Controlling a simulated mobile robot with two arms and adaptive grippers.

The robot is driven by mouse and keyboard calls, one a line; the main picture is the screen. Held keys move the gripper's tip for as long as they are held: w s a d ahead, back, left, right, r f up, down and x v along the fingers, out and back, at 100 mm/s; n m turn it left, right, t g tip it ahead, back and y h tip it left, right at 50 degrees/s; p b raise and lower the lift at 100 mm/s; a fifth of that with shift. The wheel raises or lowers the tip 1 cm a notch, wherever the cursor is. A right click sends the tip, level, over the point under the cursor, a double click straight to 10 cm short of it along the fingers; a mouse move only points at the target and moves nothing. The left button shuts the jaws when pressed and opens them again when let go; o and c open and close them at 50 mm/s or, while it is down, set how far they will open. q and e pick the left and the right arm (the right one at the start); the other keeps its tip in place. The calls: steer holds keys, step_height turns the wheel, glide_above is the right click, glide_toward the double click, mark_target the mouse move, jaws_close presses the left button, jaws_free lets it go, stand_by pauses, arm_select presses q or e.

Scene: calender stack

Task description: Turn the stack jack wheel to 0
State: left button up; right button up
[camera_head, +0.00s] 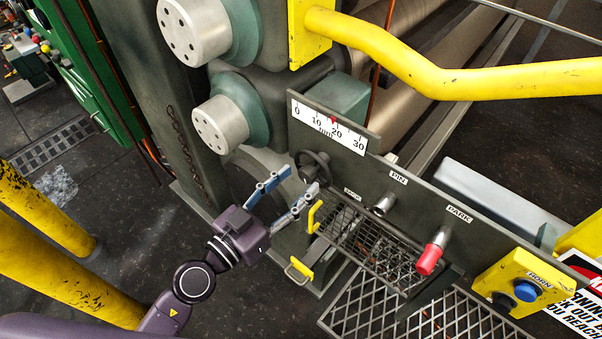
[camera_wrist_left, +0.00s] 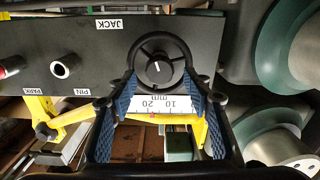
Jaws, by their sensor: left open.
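The dark jack wheel (camera_head: 313,165) sits on the grey panel under the scale, beside the JACK label. In the left wrist view the wheel (camera_wrist_left: 160,48) faces me, with a white line on its hub. The white mm scale (camera_head: 328,125) runs from 0 to 30, and its red pointer (camera_head: 333,119) stands near 20. My left gripper (camera_head: 300,181) is open just in front of the wheel. In the left wrist view the blue-padded fingers (camera_wrist_left: 162,88) lie near the wheel's two sides; contact cannot be told. My right gripper is not in view.
The PIN socket (camera_head: 382,206) and red PARK knob (camera_head: 430,258) are right of the wheel. A yellow HORN box (camera_head: 522,283) is at the right. A yellow rail (camera_head: 450,77) crosses above.

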arm_select(q)
steer(key=shift+x, duration=1.15)
steer(key=shift+s, duration=0.1)
steer(key=c, duration=1.1)
